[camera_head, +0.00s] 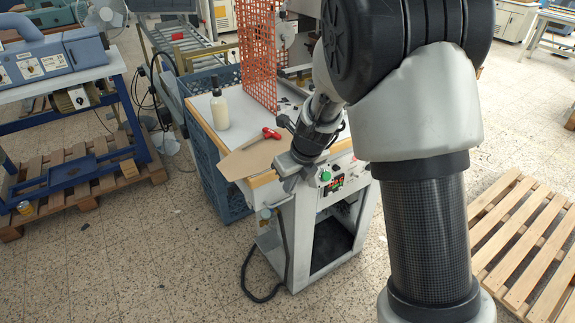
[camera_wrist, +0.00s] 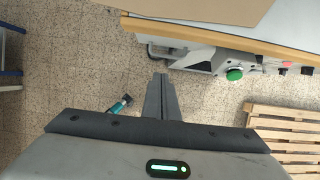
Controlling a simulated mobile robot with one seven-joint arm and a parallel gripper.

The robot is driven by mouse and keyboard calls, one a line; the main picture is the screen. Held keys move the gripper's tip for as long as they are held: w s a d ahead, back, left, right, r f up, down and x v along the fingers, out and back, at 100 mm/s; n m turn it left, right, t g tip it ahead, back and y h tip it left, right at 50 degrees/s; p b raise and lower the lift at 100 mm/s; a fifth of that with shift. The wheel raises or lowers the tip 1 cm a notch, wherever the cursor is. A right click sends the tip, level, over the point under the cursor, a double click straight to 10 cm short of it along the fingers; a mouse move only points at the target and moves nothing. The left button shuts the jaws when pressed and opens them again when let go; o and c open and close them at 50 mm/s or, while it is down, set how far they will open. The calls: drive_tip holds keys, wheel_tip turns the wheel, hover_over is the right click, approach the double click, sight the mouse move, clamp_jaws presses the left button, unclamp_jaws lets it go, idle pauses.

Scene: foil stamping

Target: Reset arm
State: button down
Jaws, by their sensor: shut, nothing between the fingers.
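My gripper shows in the wrist view (camera_wrist: 161,92) with its two fingers pressed together and nothing between them. In the head view, my gripper (camera_head: 289,168) is at the front edge of the machine's worktable (camera_head: 212,138), beside its control panel. My arm reaches in from the upper right and covers part of the table and machine. A brown sheet (camera_head: 252,160) lies on the table's front part, left of my gripper. A red-handled tool (camera_head: 270,133) lies at the sheet's far edge. A white bottle (camera_head: 219,106) stands upright on the table's left side.
An orange mesh guard (camera_head: 257,55) rises at the back of the table. A green button (camera_head: 325,176) is on the front panel. A blue crate (camera_head: 207,160) stands left of the machine. A wooden pallet (camera_head: 521,245) lies at right. The floor at front left is clear.

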drive_tip(key=s+d+r+n+p, duration=0.1)
drive_tip(key=s+d+r+n, duration=0.2)
drive_tip(key=s+r+n, duration=0.55)
drive_tip(key=s+d+r+n+p, duration=0.2)
drive_tip(key=s+d+r+n, duration=0.3)
drive_tip(key=r, duration=0.6)
drive_tip(key=s+d+r+n+t+h, duration=0.1)
drive_tip(key=s+d+r+n, duration=0.1)
drive_tip(key=s+n, duration=0.4)
drive_tip(key=s+d+r+n+t+h+p, duration=0.1)
drive_tip(key=s+d+r+n, duration=0.2)
drive_tip(key=s+n, duration=0.4)
drive_tip(key=shift+s+d+r+n+h, duration=0.35)
drive_tip(key=shift+d+n, duration=0.3)
drive_tip(key=shift+n, duration=0.6)
